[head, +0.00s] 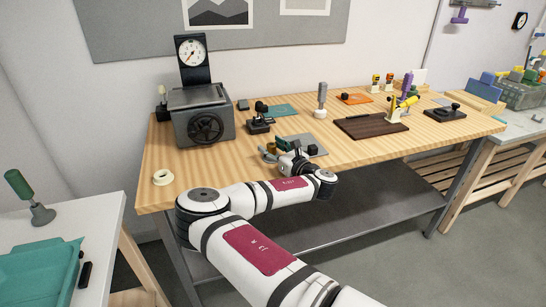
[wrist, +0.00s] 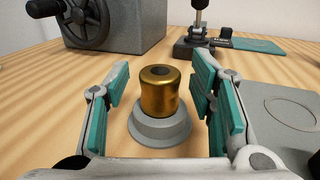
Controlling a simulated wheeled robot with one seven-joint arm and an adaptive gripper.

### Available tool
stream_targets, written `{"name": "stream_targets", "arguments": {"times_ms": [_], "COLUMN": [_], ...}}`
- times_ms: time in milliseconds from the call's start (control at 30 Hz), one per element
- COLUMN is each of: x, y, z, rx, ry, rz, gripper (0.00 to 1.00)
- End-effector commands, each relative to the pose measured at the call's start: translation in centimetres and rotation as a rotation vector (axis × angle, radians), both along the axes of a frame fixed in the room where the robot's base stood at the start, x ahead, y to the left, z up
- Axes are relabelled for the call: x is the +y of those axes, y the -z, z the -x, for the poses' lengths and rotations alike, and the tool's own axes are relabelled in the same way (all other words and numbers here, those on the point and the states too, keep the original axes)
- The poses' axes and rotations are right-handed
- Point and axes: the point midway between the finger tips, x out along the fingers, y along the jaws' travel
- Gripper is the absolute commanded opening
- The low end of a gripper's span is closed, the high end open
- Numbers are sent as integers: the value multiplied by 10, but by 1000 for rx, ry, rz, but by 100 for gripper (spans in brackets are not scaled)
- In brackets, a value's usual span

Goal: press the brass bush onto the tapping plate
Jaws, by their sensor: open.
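The brass bush (wrist: 160,92) stands upright on a stepped grey round seat (wrist: 160,133) in the middle of the wrist view. It has a dark hole in its top. My gripper (wrist: 162,86) is open, with one teal-padded finger on each side of the bush and a visible gap on both sides. In the head view my gripper (head: 279,156) is low over the front middle of the wooden bench, partly hiding the bush. A flat grey plate (wrist: 282,96) with a thin circle on it lies to the right; it appears to be the tapping plate.
A grey machine with a handwheel and dial (head: 202,112) stands at the back left. A small black lever device (head: 260,123) and a teal mat (head: 283,110) lie behind my gripper. A white-based upright tool (head: 320,102) and dark board (head: 370,126) are to the right.

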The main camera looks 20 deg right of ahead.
Motion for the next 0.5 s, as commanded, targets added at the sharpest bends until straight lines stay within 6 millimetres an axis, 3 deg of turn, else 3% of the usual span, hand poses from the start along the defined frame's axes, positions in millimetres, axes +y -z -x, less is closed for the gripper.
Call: {"name": "stream_targets", "arguments": {"times_ms": [500], "x": [-6], "y": [-1], "z": [19], "rx": [1], "ry": [1], "rz": [0], "gripper": [50]}}
